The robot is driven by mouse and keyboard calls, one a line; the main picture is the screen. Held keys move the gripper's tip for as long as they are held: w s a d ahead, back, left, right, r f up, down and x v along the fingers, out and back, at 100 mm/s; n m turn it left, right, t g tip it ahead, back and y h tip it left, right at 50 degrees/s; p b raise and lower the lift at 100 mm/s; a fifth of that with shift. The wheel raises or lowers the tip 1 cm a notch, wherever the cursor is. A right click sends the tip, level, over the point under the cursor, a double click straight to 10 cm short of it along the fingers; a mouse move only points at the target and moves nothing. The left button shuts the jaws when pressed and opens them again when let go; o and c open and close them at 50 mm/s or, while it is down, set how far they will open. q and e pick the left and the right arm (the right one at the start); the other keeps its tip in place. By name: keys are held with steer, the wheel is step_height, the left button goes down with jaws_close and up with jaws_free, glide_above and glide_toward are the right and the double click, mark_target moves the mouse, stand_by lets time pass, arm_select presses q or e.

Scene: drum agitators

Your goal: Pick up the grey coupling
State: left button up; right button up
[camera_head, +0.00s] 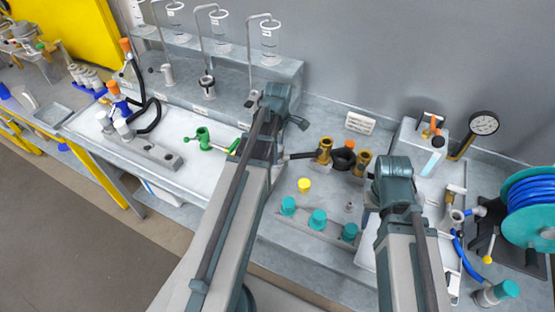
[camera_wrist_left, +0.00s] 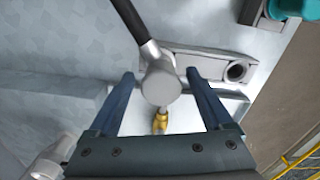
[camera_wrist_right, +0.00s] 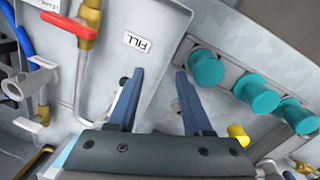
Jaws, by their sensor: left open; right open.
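The grey coupling (camera_wrist_left: 160,83) is a short round light-grey piece on the end of a black hose (camera_wrist_left: 128,18) in the left wrist view. My left gripper (camera_wrist_left: 160,72) is open, with one finger on each side of the coupling and gaps between. In the head view my left arm covers this spot, and I cannot make out the coupling; a black hose (camera_head: 297,156) runs in behind the arm. My right gripper (camera_wrist_right: 156,74) is open and empty, over the bench beside a row of teal knobs (camera_wrist_right: 207,67).
Brass fittings (camera_head: 323,151) stand right of my left arm. A yellow knob (camera_head: 304,185) is in front of them. A green valve (camera_head: 204,139) sits on the left of the bench. A gauge (camera_head: 483,123) and a blue hose reel (camera_head: 528,205) are at the right.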

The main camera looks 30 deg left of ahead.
arm_select(q)
step_height(320, 180, down, 3)
steer(key=shift+a+f+b, duration=0.1)
steer(key=shift+b, duration=0.95)
arm_select(e)
step_height(320, 180, down, 3)
steer(key=shift+f, duration=0.1)
arm_select(q)
jaws_close()
